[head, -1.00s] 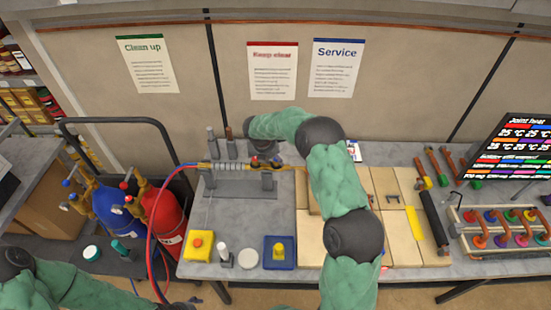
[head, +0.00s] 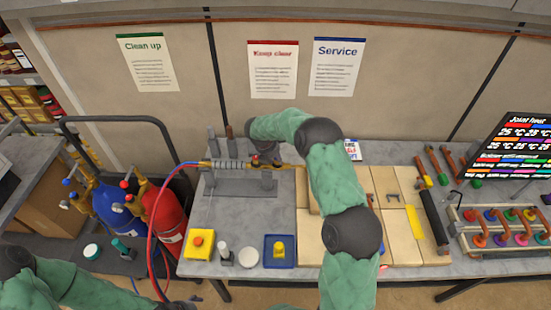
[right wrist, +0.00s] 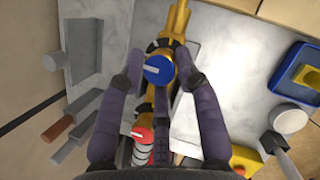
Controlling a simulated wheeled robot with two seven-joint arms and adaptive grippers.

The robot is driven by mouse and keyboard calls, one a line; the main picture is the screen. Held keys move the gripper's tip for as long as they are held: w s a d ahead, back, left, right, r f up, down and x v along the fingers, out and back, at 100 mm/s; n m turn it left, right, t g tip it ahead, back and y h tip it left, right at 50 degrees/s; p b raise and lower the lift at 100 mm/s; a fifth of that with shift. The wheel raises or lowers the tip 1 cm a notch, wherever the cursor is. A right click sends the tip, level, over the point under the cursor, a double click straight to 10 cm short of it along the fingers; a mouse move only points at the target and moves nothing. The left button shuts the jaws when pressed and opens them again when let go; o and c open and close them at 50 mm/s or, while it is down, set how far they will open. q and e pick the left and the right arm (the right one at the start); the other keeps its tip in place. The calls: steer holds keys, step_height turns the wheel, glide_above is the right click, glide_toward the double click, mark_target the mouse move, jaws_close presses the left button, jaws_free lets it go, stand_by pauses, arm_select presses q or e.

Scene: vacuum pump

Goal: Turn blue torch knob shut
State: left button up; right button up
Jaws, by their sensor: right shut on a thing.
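The torch is a brass body that lies in a grey stand (head: 238,188) on the bench. Its round blue knob (right wrist: 159,70) with a white bar mark faces the camera in the right wrist view. A red knob (right wrist: 143,134) sits lower on the torch in that view. My right gripper (right wrist: 158,72) has its dark fingers on both sides of the blue knob, shut on it. In the head view the right gripper (head: 266,160) is over the torch and hides the blue knob. My left arm shows at the lower left; its gripper is out of view.
Red and blue hoses run from the torch past the red cylinder (head: 168,222) and blue cylinder (head: 112,207) on a cart.

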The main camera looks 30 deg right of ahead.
steer(key=shift+f, duration=0.1)
steer(key=m+g+b, duration=0.1)
steer(key=m+b, duration=0.1)
steer(key=m, duration=0.2)
steer(key=shift+f+g, duration=0.1)
steer(key=shift+g, duration=0.2)
steer(key=m+g+b, duration=0.1)
steer(key=m, duration=0.2)
steer(key=shift+w+d+m, duration=0.1)
steer(key=shift+m, duration=0.2)
steer(key=m+g+y+b, duration=0.1)
steer(key=m, duration=0.3)
steer(key=shift+m+g, duration=0.3)
steer(key=shift+g, duration=0.1)
steer(key=m+y, duration=0.1)
steer(key=m, duration=0.1)
steer(key=m+g+y, duration=0.1)
steer(key=m, duration=0.2)
steer(key=shift+w+d+p, duration=0.1)
steer(key=shift+p, duration=0.2)
steer(key=shift+m, duration=0.4)
steer(key=o, duration=1.1)
steer(key=shift+w, duration=0.1)
